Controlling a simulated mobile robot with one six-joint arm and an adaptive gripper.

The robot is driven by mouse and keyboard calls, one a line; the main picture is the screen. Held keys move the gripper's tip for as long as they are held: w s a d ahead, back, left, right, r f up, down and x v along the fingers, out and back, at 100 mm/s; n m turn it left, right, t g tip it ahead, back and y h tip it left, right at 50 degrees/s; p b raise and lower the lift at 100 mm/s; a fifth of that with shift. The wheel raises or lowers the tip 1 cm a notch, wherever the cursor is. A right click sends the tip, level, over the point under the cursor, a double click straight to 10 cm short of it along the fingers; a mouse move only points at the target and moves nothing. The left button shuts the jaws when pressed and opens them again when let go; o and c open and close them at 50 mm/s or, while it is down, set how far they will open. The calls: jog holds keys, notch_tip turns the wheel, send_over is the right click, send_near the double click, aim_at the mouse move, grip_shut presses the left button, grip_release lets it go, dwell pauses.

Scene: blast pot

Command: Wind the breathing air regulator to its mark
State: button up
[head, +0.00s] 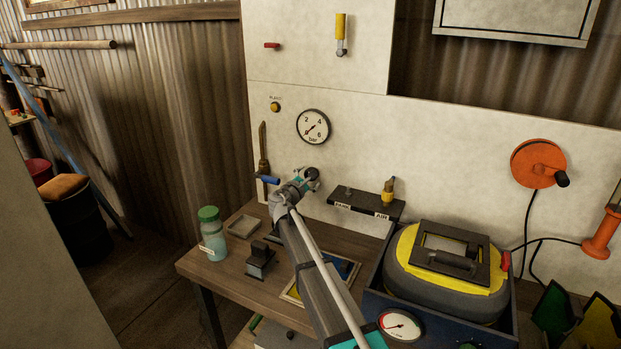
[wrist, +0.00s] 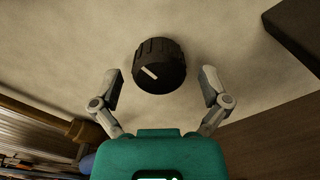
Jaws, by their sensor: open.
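A ribbed black knob (wrist: 160,66) on the pale panel shows in the wrist view, with a white pointer line slanting on its face. My gripper (wrist: 162,84) is open, one finger on each side of the knob, with visible gaps to it. In the head view my gripper (head: 309,177) is at the panel below a round bar gauge (head: 313,126), and hides the knob. The gauge's needle points to the lower left. No set mark can be made out at this size.
A blue-handled lever (head: 267,180) is left of my gripper. A small shelf (head: 352,203) labelled AIR is to its right. Below are a wooden bench (head: 213,268), a green-capped jar (head: 211,236) and a yellow-and-grey helmet-like case (head: 445,265). An orange reel (head: 537,163) hangs at right.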

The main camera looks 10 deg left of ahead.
jog(key=v, duration=1.1)
jog(key=shift+s, duration=0.3)
jog(key=shift+s, duration=0.1)
